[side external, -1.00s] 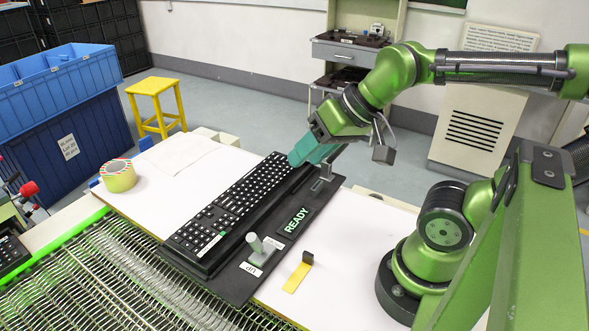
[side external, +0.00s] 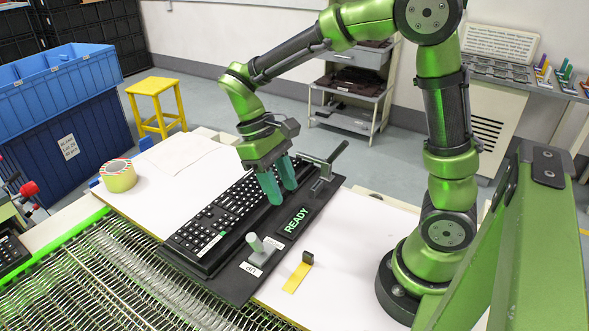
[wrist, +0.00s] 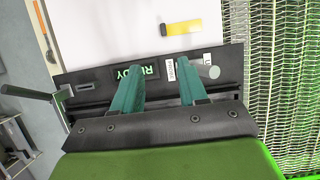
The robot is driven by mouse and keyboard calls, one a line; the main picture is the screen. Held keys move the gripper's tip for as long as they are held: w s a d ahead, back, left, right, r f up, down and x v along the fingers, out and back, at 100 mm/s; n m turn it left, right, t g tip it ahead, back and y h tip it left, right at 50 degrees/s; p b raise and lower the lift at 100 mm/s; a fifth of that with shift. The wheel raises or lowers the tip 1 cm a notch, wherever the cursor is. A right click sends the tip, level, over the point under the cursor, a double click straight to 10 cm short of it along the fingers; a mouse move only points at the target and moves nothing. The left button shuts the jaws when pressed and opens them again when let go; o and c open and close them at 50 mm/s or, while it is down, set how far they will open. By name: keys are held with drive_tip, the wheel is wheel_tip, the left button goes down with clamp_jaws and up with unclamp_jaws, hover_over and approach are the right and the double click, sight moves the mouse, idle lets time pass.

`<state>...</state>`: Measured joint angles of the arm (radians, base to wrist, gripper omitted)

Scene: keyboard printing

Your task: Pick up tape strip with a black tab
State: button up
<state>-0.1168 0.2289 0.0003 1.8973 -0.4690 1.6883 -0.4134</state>
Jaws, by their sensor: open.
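The yellow tape strip (side external: 297,276) lies on the white table in front of the black fixture, with its black tab (side external: 307,257) standing up at the far end. In the wrist view the strip (wrist: 185,28) is at the top, with the black tab (wrist: 163,30) at its left end. In the wrist view the fingers (wrist: 158,76) spread over the fixture, short of the strip.
The keyboard (side external: 222,215) sits on the black fixture with a READY display (side external: 297,220), a raised lever (side external: 335,157) and a grey knob (side external: 255,243). A tape roll (side external: 118,175) stands at the left. White table surface (side external: 350,235) is clear right of the strip.

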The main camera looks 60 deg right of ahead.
hover_over(307, 253)
drive_tip(key=w, duration=0.3)
drive_tip(key=f, duration=0.9)
drive_tip(key=shift+s+d+f, duration=0.2)
drive_tip(key=shift+d+f, duration=0.15)
drive_tip(key=shift+f, duration=0.05)
drive_tip(key=shift+a+x, duration=0.15)
drive_tip(key=shift+x, duration=1.25)
drive_tip(key=shift+a+x, duration=0.2)
drive_tip(key=shift+x, duration=1.15)
drive_tip(key=shift+s, duration=0.1)
drive_tip(key=shift+r, duration=0.1)
clamp_jaws()
